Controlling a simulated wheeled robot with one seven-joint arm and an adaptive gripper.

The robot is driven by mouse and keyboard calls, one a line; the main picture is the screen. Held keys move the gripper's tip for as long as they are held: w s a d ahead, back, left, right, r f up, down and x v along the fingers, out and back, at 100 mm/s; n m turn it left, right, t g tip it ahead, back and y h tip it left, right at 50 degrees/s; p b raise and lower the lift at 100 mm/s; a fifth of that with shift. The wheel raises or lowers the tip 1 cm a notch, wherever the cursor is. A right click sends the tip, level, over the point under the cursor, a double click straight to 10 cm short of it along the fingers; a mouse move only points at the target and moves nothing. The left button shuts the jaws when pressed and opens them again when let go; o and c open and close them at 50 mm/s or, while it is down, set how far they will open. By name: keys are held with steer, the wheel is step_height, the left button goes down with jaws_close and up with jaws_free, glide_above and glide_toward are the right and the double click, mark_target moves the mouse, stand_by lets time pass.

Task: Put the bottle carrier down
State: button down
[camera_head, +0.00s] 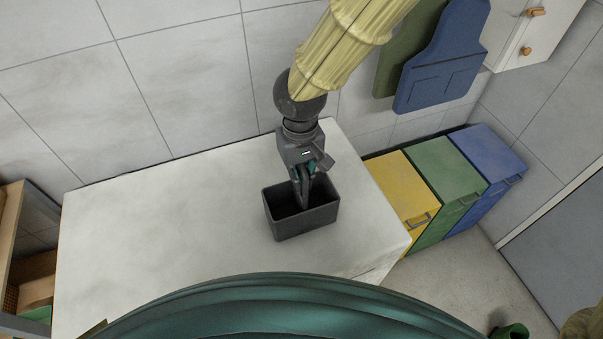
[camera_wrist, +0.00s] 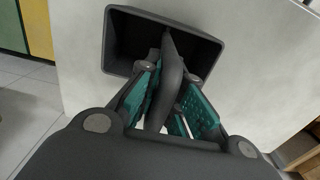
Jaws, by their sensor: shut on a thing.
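The bottle carrier (camera_head: 306,221) is a dark grey open-topped box with a central handle. In the head view it is at the right part of a pale table, upright; I cannot tell whether its base touches the top. My gripper (camera_head: 302,185) comes down from above and is shut on the handle. In the wrist view the carrier (camera_wrist: 121,42) shows its open, dark inside, which looks empty. The teal-padded fingers of my gripper (camera_wrist: 172,100) are on both sides of the grey handle (camera_wrist: 172,62). The fingers hide part of the handle.
The pale table (camera_head: 170,225) is clear to the left of the carrier. Yellow (camera_head: 400,185), green (camera_head: 447,166) and blue (camera_head: 485,150) bins stand right of the table. A wooden shelf (camera_head: 12,235) is at the far left. Blue and green aprons hang on the tiled wall.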

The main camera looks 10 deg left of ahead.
steer(key=c, duration=1.6)
jaws_free()
steer(key=shift+o, duration=0.2)
steer(key=shift+r, duration=0.25)
step_height(320, 180, up, 12)
steer(key=shift+f+b, duration=0.1)
steer(key=shift+b, duration=0.8)
